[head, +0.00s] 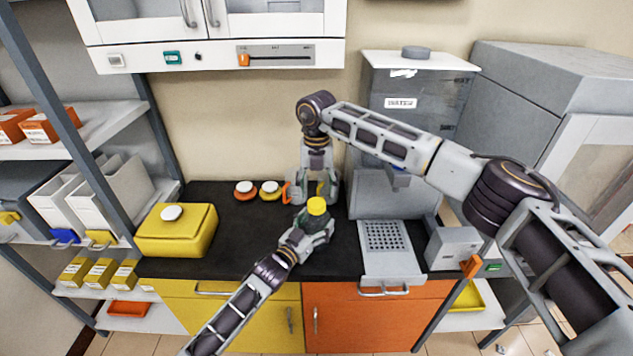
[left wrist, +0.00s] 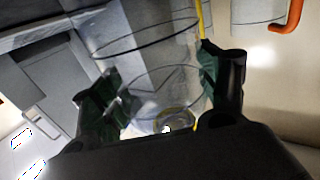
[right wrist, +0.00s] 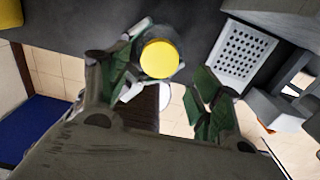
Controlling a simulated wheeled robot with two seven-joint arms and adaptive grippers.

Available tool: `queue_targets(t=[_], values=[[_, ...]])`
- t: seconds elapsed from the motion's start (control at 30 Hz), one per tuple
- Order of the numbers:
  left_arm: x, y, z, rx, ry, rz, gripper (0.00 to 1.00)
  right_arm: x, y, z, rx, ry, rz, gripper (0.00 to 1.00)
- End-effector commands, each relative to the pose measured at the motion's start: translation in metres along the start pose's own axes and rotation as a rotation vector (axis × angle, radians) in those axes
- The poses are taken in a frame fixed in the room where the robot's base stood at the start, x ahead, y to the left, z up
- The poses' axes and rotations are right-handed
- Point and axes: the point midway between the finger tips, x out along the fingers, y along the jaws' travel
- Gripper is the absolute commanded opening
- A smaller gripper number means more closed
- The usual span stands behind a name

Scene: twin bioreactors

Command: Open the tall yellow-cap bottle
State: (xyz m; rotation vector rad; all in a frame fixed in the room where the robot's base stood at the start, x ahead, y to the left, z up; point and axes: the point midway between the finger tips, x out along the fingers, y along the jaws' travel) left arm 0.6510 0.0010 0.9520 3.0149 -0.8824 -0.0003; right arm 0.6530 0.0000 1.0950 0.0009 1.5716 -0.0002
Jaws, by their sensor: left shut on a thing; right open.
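The clear bottle with a yellow cap (head: 317,206) stands near the front middle of the black counter. My left gripper (head: 313,230) is shut around its body. In the left wrist view the transparent bottle wall (left wrist: 165,90) sits between the two finger pads. My right gripper (head: 318,190) points down just behind the cap in the head view, open. In the right wrist view the round yellow cap (right wrist: 160,59) shows from above, close to the left finger and off-centre between the open fingers (right wrist: 168,75). I cannot tell whether that finger touches it.
Orange (head: 246,190) and yellow (head: 270,190) round items with white tops sit at the counter's back. A yellow box (head: 176,232) is at left. A grey machine with a perforated tray (head: 386,236) stands at right. An orange handle (head: 287,193) shows beside my right gripper.

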Motion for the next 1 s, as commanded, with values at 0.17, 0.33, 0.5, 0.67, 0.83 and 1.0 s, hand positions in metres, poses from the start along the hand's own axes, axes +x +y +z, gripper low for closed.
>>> queue_targets(t=[0.17,0.33,0.5,0.67,0.83,1.0], values=[[0.000,0.000,0.000,0.000,0.000,0.000,0.07,0.022,0.000,0.000,0.000,0.002,-0.001,0.64],[0.000,0.000,0.000,0.000,0.000,0.000,0.07,0.041,0.000,0.000,0.000,0.002,-0.001,0.64],[0.000,0.000,0.000,0.000,0.000,0.000,0.07,0.054,0.000,-0.001,0.000,0.002,-0.001,0.64],[0.000,0.000,0.000,0.000,0.000,0.000,0.07,0.059,0.000,0.000,0.000,0.001,0.000,0.64],[0.000,0.000,0.000,0.000,0.000,0.000,0.07,0.059,0.000,0.000,0.000,0.001,0.000,0.64],[0.000,0.000,0.000,0.000,0.000,0.000,0.07,0.059,0.000,0.000,0.000,0.001,0.000,0.57]])
